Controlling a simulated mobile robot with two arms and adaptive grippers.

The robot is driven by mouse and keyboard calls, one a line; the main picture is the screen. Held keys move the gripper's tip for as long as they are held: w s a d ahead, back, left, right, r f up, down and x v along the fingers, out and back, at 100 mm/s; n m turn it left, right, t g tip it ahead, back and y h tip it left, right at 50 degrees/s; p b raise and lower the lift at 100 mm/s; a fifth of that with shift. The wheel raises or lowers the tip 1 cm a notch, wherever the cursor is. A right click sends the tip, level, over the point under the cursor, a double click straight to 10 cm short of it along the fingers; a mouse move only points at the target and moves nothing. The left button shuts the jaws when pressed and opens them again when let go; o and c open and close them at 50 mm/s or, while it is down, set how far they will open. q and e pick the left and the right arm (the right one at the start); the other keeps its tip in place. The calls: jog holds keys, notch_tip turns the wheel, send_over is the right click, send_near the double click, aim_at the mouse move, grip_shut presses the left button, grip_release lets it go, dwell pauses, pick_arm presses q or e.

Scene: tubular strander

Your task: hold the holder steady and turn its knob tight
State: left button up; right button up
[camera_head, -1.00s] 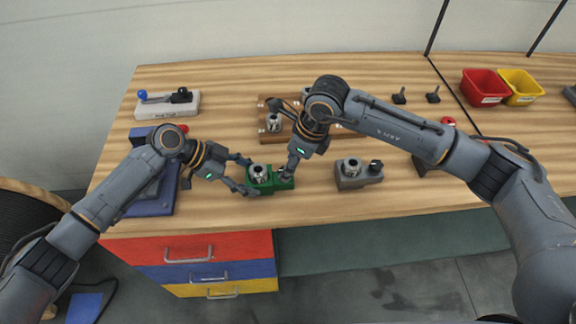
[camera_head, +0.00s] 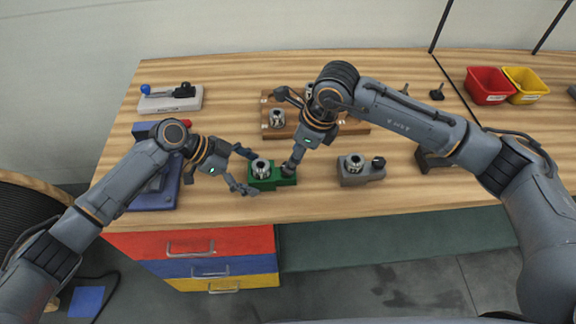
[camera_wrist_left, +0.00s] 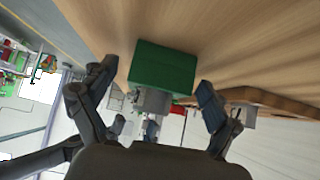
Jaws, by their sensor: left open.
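The green holder (camera_head: 266,183) stands upright near the table's front edge, with a metal collet (camera_head: 261,167) on top. My left gripper (camera_head: 249,171) is open at the holder's left end, its fingers spread to either side and not clamped on it. In the left wrist view the green holder (camera_wrist_left: 163,66) lies just ahead, between the spread fingers of the left gripper (camera_wrist_left: 157,84). My right gripper (camera_head: 289,169) points down at the holder's right end. It hides the knob there, and its finger gap is too small to judge.
A grey holder (camera_head: 360,174) with a black knob stands close on the right. Behind is a wooden rack (camera_head: 272,130) with metal pieces. A blue fixture (camera_head: 160,196) is at left. Red (camera_head: 487,84) and yellow (camera_head: 524,84) bins sit at back right. The front strip of table is clear.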

pick_arm(q)
jog(key=v, duration=1.2)
